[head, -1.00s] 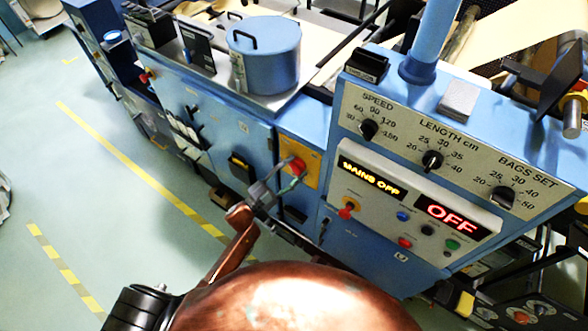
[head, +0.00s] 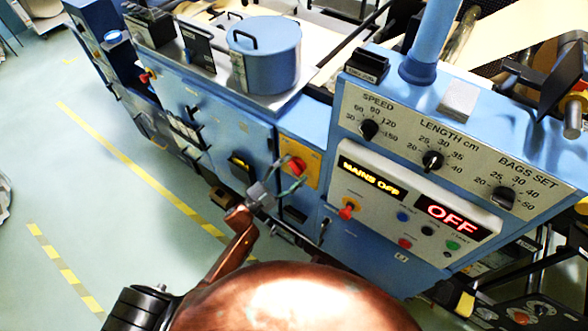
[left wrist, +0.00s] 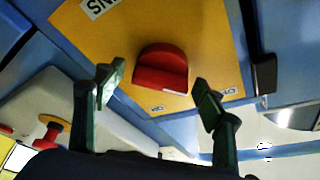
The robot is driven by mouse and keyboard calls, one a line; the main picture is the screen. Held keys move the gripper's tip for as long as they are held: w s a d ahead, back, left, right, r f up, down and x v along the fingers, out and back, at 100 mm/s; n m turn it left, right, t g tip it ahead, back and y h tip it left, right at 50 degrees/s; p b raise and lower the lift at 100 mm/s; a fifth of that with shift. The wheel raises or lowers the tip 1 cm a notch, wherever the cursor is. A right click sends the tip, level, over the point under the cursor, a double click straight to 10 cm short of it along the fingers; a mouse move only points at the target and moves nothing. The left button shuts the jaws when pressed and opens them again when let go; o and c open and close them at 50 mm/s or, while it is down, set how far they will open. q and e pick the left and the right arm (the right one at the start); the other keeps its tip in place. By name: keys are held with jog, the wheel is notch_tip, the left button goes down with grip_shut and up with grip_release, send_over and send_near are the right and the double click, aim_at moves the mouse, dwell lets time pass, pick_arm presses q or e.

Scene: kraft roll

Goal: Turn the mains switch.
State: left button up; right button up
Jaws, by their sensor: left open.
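The mains switch is a red knob (head: 297,165) on a yellow plate (head: 286,178) on the blue machine's front. In the left wrist view the red knob (left wrist: 161,70) sits on the yellow plate (left wrist: 205,35), a little beyond my fingertips and roughly between them. My left gripper (head: 294,176) is open and empty in front of the plate. Its two fingers (left wrist: 160,92) stand apart on either side of the knob, with no clear contact. A display (head: 371,178) reads "MAINS OFF". My right gripper is not in view.
A blue pot (head: 264,55) stands on the machine. Floor (head: 80,190) to the left is clear, with yellow tape lines.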

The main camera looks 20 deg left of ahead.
pick_arm(q)
jog(key=v, duration=1.1)
jog(key=shift+s+a, duration=0.15)
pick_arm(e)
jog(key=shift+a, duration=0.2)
pick_arm(q)
jog(key=shift+f, duration=0.1)
